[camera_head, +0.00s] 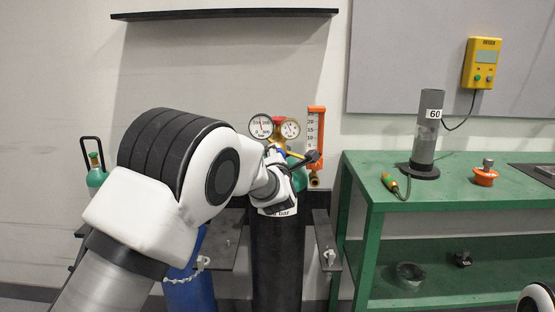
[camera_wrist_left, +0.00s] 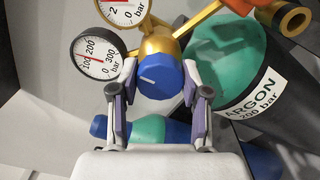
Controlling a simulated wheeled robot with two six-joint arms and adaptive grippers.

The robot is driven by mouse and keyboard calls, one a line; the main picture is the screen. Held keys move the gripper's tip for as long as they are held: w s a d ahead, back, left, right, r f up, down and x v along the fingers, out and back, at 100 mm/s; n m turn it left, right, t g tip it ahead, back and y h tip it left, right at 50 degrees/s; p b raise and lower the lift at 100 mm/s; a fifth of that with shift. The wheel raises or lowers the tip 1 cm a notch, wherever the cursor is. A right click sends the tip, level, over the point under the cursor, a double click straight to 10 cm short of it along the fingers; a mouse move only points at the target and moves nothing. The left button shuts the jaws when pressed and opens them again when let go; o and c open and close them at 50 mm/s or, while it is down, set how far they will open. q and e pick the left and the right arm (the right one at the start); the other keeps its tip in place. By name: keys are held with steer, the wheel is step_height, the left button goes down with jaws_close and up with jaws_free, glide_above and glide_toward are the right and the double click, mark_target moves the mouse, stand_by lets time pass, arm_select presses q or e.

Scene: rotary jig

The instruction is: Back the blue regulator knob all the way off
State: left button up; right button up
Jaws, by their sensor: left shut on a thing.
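The blue regulator knob (camera_wrist_left: 160,80), with a white line on its face, sits on the front of the brass regulator body (camera_wrist_left: 160,42) in the left wrist view. My left gripper (camera_wrist_left: 159,88) is shut on the knob, one finger on each side. In the head view, my left arm reaches to the regulator and mostly hides the knob. Two round gauges are beside the regulator: the 200/300 bar gauge (camera_wrist_left: 98,53) and a smaller-range one (camera_wrist_left: 122,8). The black cylinder (camera_head: 276,262) with a green shoulder (camera_wrist_left: 225,62) is labelled ARGON 200 bar.
An orange flow meter tube (camera_head: 316,138) stands right of the gauges. A blue cylinder (camera_head: 190,290) is at lower left. A green bench (camera_head: 450,190) to the right holds a grey cylinder marked 60 (camera_head: 428,130) and an orange item (camera_head: 486,177).

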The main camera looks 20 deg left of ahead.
arm_select(q)
steer(key=o, duration=1.1)
steer(key=shift+o, duration=0.2)
